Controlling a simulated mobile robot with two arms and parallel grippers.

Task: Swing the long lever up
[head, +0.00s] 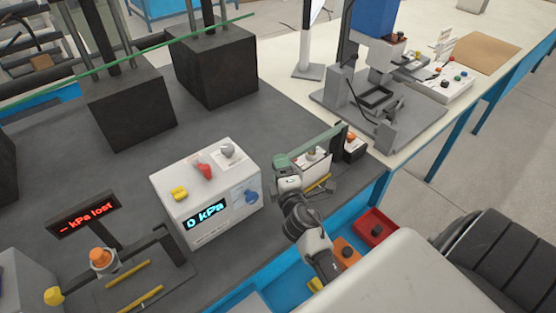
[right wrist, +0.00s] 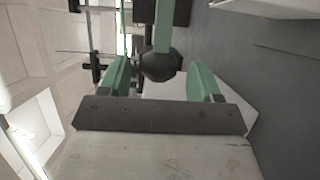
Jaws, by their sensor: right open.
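The long lever (head: 318,140) is a green bar at the right part of the dark bench in the head view. It runs from a dark post on the right down to my right gripper. In the right wrist view the green lever (right wrist: 162,32) ends in a dark rounded knob (right wrist: 160,63). My right gripper (head: 284,166) is at the lever's near end. In the right wrist view its two green fingers (right wrist: 160,78) stand apart, one on each side of the knob, with gaps visible. Whether they touch it is not clear. My left gripper is out of view.
A white box (head: 197,228) reading "0 kPa" stands left of my right gripper. A small unit with an orange button (head: 351,136) is beside the post. A red bin (head: 376,227) and an orange bin (head: 347,252) lie below the bench edge. A display (head: 83,216) reads "-- kPa lost".

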